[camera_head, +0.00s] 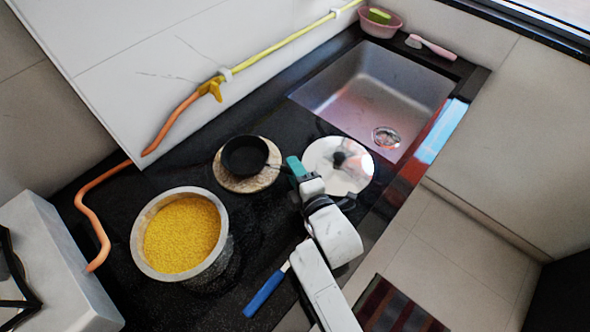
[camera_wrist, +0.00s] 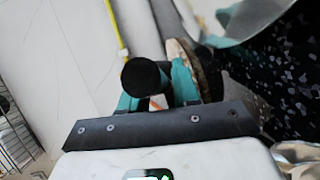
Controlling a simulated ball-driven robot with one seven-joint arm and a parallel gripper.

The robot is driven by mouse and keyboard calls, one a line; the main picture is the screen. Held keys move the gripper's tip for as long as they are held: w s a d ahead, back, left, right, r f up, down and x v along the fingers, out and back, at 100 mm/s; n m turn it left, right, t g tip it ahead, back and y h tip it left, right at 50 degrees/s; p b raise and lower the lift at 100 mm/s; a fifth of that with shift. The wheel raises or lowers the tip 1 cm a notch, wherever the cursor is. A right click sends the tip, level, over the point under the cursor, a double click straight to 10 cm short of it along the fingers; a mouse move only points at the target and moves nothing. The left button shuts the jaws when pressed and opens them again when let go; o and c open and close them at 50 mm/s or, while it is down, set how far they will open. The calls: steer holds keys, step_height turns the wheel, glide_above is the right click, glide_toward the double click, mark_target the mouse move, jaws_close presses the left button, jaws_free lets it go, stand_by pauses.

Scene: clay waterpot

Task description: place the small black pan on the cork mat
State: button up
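The small black pan (camera_head: 244,155) is over the round cork mat (camera_head: 247,185) in the head view, a little toward the mat's far side. I cannot tell whether its base touches the mat. Its handle points right to my gripper (camera_head: 294,168), which has teal fingers. In the wrist view, the dark round handle end (camera_wrist: 140,77) sits between the teal fingers of my gripper (camera_wrist: 157,98), which look shut on it. The mat's edge (camera_wrist: 178,50) seems to show beside the right finger. The pan's bowl is hidden there.
A pot of yellow grains (camera_head: 143,255) stands in front left of the mat. A round shiny lid (camera_head: 345,178) with a black knob lies just right of my gripper. A blue-handled tool (camera_head: 263,295) lies at the front. The sink (camera_head: 370,90) is behind right.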

steer(key=o, duration=0.3)
steer(key=shift+o, duration=0.2)
steer(key=shift+r, duration=0.25)
steer(key=shift+s+d+f, duration=0.1)
steer(key=shift+s+d, duration=0.1)
steer(key=shift+s, duration=0.15)
steer(key=v, duration=1.1)
steer(key=shift+s+d, duration=0.1)
